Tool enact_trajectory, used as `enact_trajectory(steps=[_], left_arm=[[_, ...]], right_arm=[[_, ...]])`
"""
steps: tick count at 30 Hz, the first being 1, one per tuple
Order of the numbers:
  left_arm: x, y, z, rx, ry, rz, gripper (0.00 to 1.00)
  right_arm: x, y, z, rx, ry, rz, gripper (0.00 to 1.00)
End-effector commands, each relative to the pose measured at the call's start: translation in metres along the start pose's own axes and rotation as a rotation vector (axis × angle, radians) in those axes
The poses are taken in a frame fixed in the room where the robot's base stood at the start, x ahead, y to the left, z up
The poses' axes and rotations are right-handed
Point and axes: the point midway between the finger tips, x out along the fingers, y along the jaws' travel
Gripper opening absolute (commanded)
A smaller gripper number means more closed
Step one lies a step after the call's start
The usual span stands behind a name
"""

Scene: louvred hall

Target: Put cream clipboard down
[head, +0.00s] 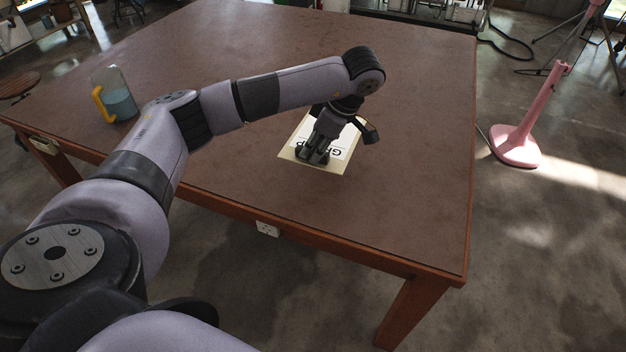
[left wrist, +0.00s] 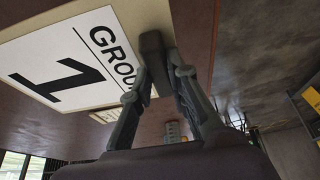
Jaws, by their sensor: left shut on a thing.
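The cream clipboard (head: 340,160) carries a white sheet with black print and shows over the brown tabletop, near its front edge. In the left wrist view the clipboard (left wrist: 150,15) fills the upper left, its sheet reading "GROU" and a large "1". My left gripper (head: 313,157) points down onto the clipboard, shut on its edge around a dark clip (left wrist: 152,45). My fingers and wrist hide part of the sheet in the head view. I cannot tell whether the clipboard touches the tabletop. My right gripper is not in view.
The brown table (head: 400,120) is mostly bare around the clipboard. A jug with a yellow handle and bluish contents (head: 118,100) stands at the table's left end. A pink stand (head: 518,145) is on the floor beyond the table's right edge.

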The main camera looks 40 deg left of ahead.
Motion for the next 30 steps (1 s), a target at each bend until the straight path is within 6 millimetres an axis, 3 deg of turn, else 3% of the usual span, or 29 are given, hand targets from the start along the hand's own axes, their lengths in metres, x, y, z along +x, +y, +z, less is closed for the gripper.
enact_trajectory(steps=[1, 3, 7, 14, 22, 30], left_arm=[[0.019, -0.002, 0.009, 0.003, -0.002, -0.006, 0.0], [0.035, -0.002, 0.015, 0.001, -0.001, -0.005, 0.0], [0.056, -0.001, 0.024, 0.001, -0.001, -0.003, 0.0], [0.069, 0.0, 0.029, 0.001, 0.0, 0.0, 0.0], [0.103, -0.001, 0.043, 0.001, 0.001, -0.001, 0.0], [0.106, 0.0, 0.044, 0.001, 0.0, 0.002, 0.0]], right_arm=[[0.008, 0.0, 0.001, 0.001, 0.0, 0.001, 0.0], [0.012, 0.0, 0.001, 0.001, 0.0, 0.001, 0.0], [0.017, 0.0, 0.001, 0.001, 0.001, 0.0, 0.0], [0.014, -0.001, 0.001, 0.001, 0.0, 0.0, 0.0], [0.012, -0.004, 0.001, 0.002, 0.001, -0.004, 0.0], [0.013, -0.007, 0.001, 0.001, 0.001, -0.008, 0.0]])
